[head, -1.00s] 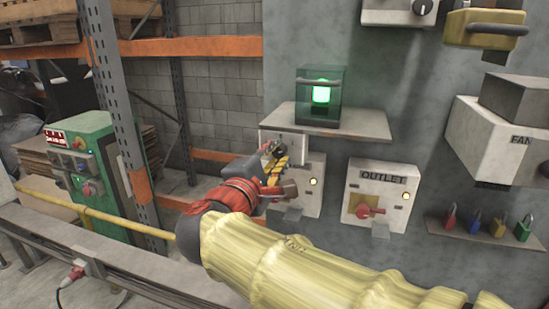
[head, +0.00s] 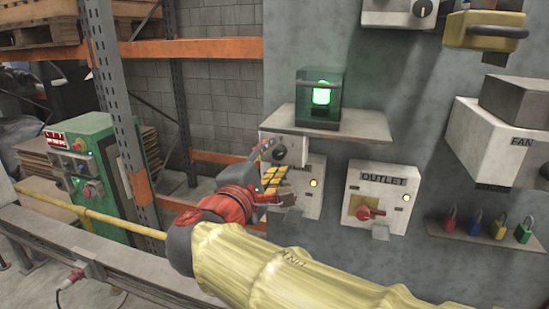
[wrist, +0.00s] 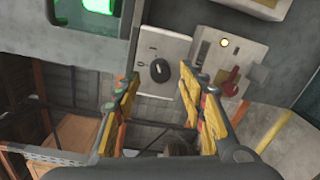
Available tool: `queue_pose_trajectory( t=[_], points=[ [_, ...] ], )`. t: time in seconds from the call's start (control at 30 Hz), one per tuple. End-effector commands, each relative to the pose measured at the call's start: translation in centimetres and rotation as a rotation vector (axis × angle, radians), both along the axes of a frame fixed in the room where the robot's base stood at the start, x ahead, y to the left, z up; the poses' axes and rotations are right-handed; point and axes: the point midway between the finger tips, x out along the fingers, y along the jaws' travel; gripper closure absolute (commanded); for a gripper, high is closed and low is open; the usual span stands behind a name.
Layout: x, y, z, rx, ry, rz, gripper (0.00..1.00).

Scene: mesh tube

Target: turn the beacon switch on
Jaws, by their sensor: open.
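The beacon (head: 321,95) glows green inside a dark glass case on a wall shelf; its lit part also shows at the top left of the wrist view (wrist: 99,6). Under the shelf is a white switch box (head: 296,153) with a round black knob (head: 279,151). In the wrist view the knob (wrist: 159,71) has a pale pointer mark and lies between my fingers as seen from the camera. My gripper (head: 273,168) is open and empty, in front of and just below the knob. It looks apart from the knob.
The OUTLET box (head: 381,194) with a red handle is to the right. The shelf (head: 350,121) overhangs the switch. A padlock shelf (head: 480,236) is at far right.

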Motion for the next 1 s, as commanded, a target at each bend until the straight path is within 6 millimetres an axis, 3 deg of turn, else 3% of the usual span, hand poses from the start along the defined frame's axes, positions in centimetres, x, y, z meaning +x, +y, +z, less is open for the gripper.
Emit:
queue_pose_trajectory(
  t=[0.3,0.5,1.0],
  points=[
    [-5.8,2.5,0.2,-0.001,0.000,0.006,0.59],
    [-8.3,3.3,0.4,0.000,0.000,0.003,0.59],
    [-9.4,3.7,0.4,-0.001,0.001,0.000,0.59]
  ],
)
